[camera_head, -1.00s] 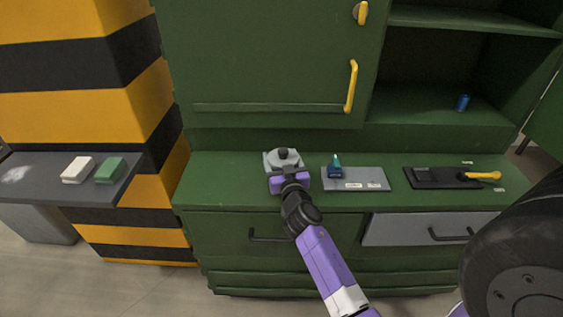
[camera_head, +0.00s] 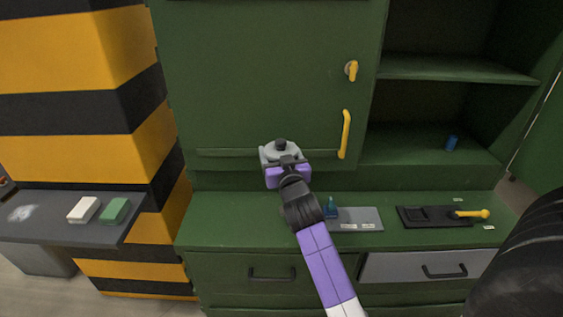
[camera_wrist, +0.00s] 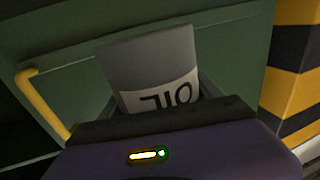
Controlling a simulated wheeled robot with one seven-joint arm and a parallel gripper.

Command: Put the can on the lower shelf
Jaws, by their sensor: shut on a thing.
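In the wrist view the can (camera_wrist: 150,65) stands between the jaws with a white label reading "OIL", upside down in that picture. My gripper (camera_head: 284,166) is shut on the can and holds it raised above the counter, in front of the closed cabinet door. The lower shelf (camera_head: 400,150) is the open niche to the right of the door. A small blue cylinder (camera_head: 452,143) stands on it towards the right.
An upper shelf (camera_head: 455,70) is above the niche. The cabinet door has a yellow handle (camera_head: 345,134). The counter (camera_head: 230,220) holds a grey plate (camera_head: 356,219), a teal-blue bottle (camera_head: 331,208) and a black tray (camera_head: 425,217) with a yellow-handled tool. The niche's left part looks clear.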

